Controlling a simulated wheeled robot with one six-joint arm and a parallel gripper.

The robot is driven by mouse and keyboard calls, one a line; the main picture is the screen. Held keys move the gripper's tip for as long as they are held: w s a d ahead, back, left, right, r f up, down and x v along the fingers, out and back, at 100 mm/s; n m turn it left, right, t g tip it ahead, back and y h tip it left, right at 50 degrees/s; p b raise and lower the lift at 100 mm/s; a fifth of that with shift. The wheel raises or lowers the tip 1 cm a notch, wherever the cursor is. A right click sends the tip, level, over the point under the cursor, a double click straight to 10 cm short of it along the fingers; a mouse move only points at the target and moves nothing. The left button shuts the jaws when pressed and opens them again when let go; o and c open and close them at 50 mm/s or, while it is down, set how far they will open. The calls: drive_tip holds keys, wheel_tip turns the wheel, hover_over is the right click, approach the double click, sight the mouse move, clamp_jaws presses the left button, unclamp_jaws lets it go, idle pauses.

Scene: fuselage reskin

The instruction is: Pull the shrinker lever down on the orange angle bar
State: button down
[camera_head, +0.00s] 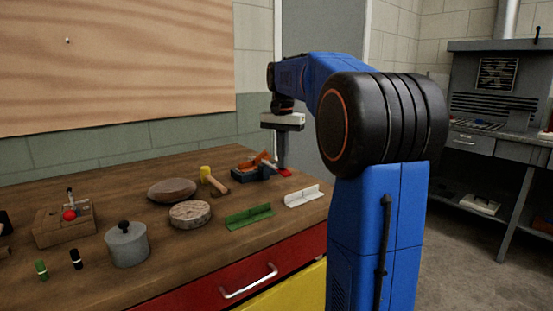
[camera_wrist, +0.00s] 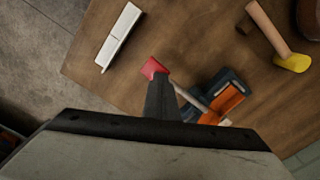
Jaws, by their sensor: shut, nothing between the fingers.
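The shrinker (camera_head: 252,171) is a dark blue-grey tool near the far right end of the wooden bench. It also shows in the wrist view (camera_wrist: 206,83). The orange angle bar (camera_head: 246,167) sits in it and shows in the wrist view (camera_wrist: 231,97). The lever's pale rod (camera_wrist: 188,97) runs out from the shrinker to a red grip (camera_wrist: 153,67), low near the bench top. My gripper (camera_head: 282,165) is shut and empty, pointing down at the red grip. In the wrist view its fingertips (camera_wrist: 158,77) overlap the grip's edge; I cannot tell whether they touch.
A white angle piece (camera_head: 303,195) and a green one (camera_head: 250,217) lie in front of the shrinker. A yellow-headed mallet (camera_head: 214,180) lies to its left. Wooden blocks and a grey pot (camera_head: 127,245) stand further left. The bench's right edge is close.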

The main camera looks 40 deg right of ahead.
wheel_tip(320, 180, up, 10)
idle(1.3)
idle(0.8)
